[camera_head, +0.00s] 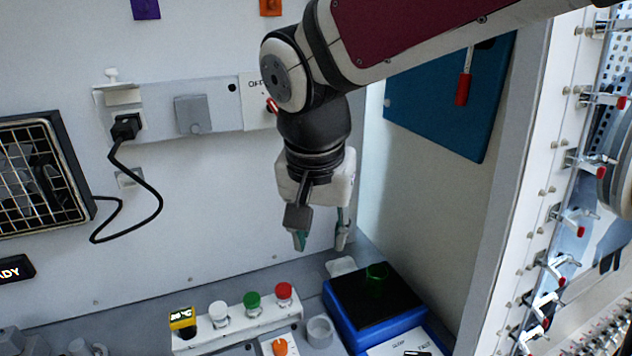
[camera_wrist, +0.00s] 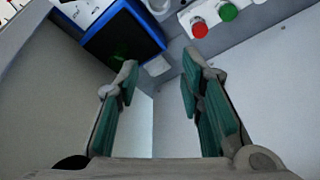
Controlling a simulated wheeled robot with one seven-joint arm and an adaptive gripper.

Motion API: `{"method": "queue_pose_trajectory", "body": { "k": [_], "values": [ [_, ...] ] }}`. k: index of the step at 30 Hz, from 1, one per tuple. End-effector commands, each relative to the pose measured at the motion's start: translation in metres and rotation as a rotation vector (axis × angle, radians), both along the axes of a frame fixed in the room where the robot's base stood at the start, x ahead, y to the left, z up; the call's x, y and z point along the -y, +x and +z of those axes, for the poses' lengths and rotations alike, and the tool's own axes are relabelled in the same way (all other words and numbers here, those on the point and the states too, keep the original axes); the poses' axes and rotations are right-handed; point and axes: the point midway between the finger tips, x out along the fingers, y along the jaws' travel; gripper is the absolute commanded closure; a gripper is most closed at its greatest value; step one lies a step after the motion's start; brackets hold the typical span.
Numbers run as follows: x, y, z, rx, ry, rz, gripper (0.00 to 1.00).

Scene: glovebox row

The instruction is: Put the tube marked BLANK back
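I cannot read the word BLANK on anything in either view. A green, see-through, round thing (camera_head: 376,278) stands on the black top of a blue-edged block (camera_head: 340,302); I cannot tell whether it is the tube. In the wrist view it is a dim green patch (camera_wrist: 121,50) on the same block (camera_wrist: 95,46). My gripper (camera_head: 320,240) points down, above and left of the block in the head view. Its green-padded fingers are apart, with nothing between them in the wrist view (camera_wrist: 158,80).
A grey ring-shaped cup (camera_head: 320,331) stands beside the block. Walls rise close behind and right. A black cable (camera_head: 160,195) hangs at left.

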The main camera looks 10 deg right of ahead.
Motion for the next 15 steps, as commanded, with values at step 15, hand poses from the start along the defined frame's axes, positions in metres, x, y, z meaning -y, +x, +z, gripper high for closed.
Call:
{"method": "queue_pose_trajectory", "body": {
  "k": [15],
  "values": [
    [0.123, -0.119, 0.011, 0.156, -0.041, 0.353, 0.65]
  ]
}}
